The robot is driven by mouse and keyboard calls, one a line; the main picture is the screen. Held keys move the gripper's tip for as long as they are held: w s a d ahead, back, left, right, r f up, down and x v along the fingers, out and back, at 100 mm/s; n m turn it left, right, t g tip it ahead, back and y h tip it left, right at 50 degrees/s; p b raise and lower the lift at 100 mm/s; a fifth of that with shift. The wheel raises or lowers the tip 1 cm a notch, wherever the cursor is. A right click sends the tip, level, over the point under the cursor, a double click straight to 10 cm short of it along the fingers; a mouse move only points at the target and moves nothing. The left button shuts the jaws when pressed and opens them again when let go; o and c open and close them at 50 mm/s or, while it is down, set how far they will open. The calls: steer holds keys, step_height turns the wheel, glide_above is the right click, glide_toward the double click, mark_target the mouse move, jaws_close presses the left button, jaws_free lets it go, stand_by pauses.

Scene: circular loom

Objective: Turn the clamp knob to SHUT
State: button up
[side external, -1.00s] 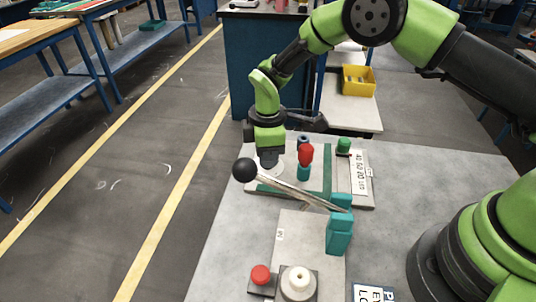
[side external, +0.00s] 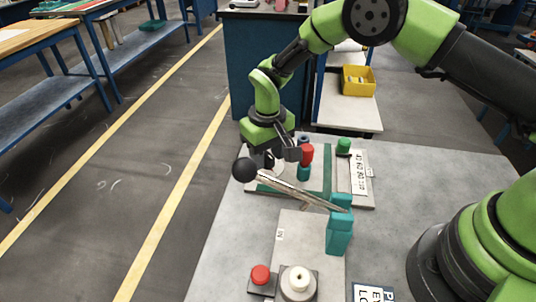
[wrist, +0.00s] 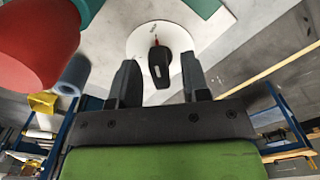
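My gripper (wrist: 160,63) is open, with one finger on each side of the knob in the wrist view. No contact between fingers and knob shows, and I cannot tell the height gap. In the side view my gripper (side external: 274,158) is low over the far left of the board, and it mostly hides the knob. The dial's lettering is too small to read.
A red-topped handle (side external: 307,155) stands close right of my gripper and looms at the wrist view's left. A long lever with a black ball (side external: 244,169) crosses in front. A green knob (side external: 343,146), red button (side external: 261,275) and teal bracket (side external: 339,230) stand farther off.

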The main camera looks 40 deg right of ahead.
mark_target(268, 154)
steer(key=shift+r, duration=3.5)
steer(key=shift+r, duration=0.25)
steer(key=s+d+r+m+t+y, duration=0.1)
steer(key=s+d+r+t, duration=0.2)
steer(key=r, duration=0.6)
steer(key=s+d+r+m, duration=0.15)
steer(key=s+r, duration=0.25)
steer(key=r, duration=0.4)
steer(key=s+d+r+t, duration=0.2)
steer(key=s, duration=0.6)
steer(key=s+d+r+m+t+y, duration=0.1)
steer(key=s+d+r+t, duration=0.1)
steer(key=s, duration=0.7)
steer(key=shift+r, duration=0.15)
steer(key=shift+m, duration=0.25)
